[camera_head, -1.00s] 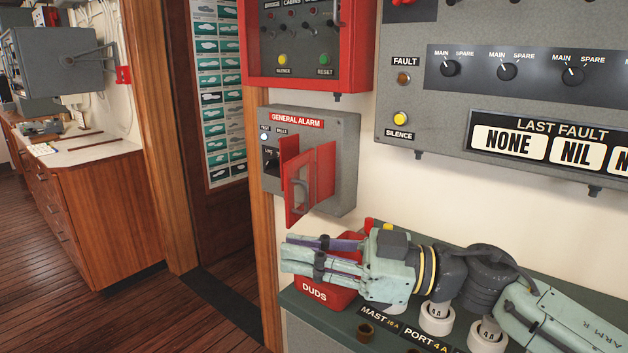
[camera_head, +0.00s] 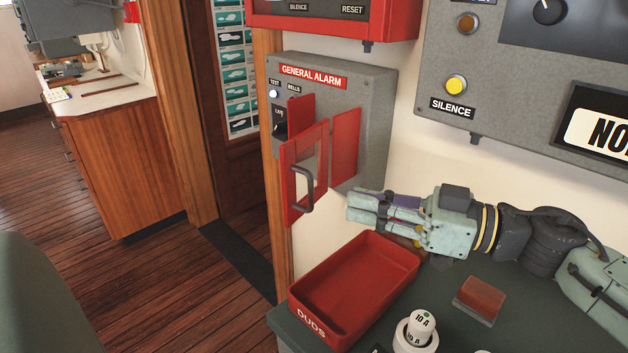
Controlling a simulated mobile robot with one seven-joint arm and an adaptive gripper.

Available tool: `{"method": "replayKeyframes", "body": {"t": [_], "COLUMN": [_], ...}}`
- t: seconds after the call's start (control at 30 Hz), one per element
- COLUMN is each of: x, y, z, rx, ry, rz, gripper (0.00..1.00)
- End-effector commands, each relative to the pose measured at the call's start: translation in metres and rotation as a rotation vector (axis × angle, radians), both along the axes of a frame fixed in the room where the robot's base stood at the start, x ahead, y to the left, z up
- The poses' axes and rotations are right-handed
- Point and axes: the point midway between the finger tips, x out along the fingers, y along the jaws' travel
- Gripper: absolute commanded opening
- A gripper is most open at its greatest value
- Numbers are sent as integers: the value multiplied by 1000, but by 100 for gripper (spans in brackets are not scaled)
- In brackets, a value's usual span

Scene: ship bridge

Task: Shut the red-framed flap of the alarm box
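The grey alarm box (camera_head: 375,95), labelled GENERAL ALARM, is on the wall at upper middle. Its red-framed flap (camera_head: 289,205) stands open, swung out from the box front. The flap has a clear pane and a dark grey handle (camera_head: 302,192). Red panels (camera_head: 345,148) show on the box front behind it, and a dark switch (camera_head: 279,122) shows at its left. My gripper (camera_head: 350,206) points left, near the box's lower right corner. It is to the right of the flap and appears apart from it. Its fingers lie close together in this view, and their gap is unclear.
A red DUDS tray (camera_head: 313,318) sits on the green-grey bench top below my gripper. A red block (camera_head: 480,297) and a white 10 A fuse (camera_head: 418,328) are to its right. A red-framed panel (camera_head: 395,27) is above the box. A doorway opens at left.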

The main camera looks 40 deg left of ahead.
Motion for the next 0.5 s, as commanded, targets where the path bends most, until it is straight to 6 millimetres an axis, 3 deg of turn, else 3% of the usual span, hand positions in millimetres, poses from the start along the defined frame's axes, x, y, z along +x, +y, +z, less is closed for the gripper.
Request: {"method": "replayKeyframes", "body": {"t": [0.3,0.5], "x": [-22,-29], "y": [57,78], "z": [4,2], "rx": [0,0], "ry": [1,-1], "rz": [6,2], "gripper": [16,16]}}
